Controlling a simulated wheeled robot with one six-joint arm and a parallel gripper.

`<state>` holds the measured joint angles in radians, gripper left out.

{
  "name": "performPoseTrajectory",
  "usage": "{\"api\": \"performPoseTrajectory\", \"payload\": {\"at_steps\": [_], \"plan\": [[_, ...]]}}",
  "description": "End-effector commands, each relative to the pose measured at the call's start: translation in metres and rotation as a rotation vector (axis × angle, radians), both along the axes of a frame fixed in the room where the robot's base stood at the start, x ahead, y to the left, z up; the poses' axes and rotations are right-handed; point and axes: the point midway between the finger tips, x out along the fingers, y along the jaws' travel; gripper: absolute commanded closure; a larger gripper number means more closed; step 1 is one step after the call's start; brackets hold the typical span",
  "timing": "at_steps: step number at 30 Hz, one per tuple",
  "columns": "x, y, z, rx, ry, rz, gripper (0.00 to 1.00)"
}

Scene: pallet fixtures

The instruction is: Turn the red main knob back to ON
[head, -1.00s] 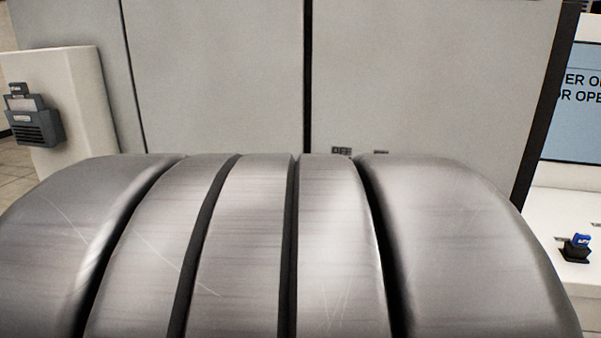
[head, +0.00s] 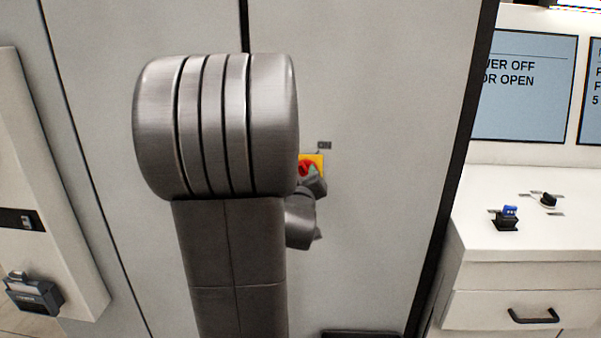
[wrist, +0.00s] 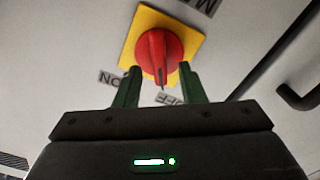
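The red main knob (wrist: 160,58) sits on a square yellow plate (wrist: 193,40) on the grey cabinet door. In the head view the knob (head: 306,167) is partly hidden behind my arm and gripper. My gripper (wrist: 157,78) is open, its two green fingers apart just below the knob's lower end, one on each side. I cannot tell whether they touch it. In the wrist view an ON label (wrist: 112,78) is at lower left of the plate, an OFF label (wrist: 170,99) is below it, and the knob's handle points down toward OFF.
The grey cabinet door (head: 390,110) fills the middle. A dark handle (wrist: 297,97) is at the right in the wrist view. A white counter (head: 515,180) with a blue key-like item (head: 508,213) and a black knob (head: 548,200) stands at right. A grey box (head: 33,294) is at lower left.

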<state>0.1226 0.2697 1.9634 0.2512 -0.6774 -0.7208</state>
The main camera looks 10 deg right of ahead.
Motion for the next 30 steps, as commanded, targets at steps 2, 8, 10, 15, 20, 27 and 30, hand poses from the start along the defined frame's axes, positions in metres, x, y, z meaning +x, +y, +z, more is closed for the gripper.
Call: {"api": "performPoseTrajectory", "payload": {"at_steps": [2, 8, 10, 15, 20, 27, 30], "plan": [[0.0053, -0.0018, 0.0004, 0.0, 0.001, 0.0, 0.64], [0.0094, -0.003, -0.0002, 0.0, 0.0, -0.001, 0.64], [0.0095, -0.003, -0.0002, 0.0, 0.0, -0.001, 0.64], [0.0094, -0.0028, -0.0003, 0.0, 0.0, -0.001, 0.72], [0.0094, -0.0028, -0.0002, 0.0, 0.0, 0.0, 1.0], [0.0093, -0.0028, -0.0011, 0.009, -0.004, 0.0, 1.0], [0.0093, -0.0031, -0.0021, 0.03, -0.011, 0.0, 1.0]]}}
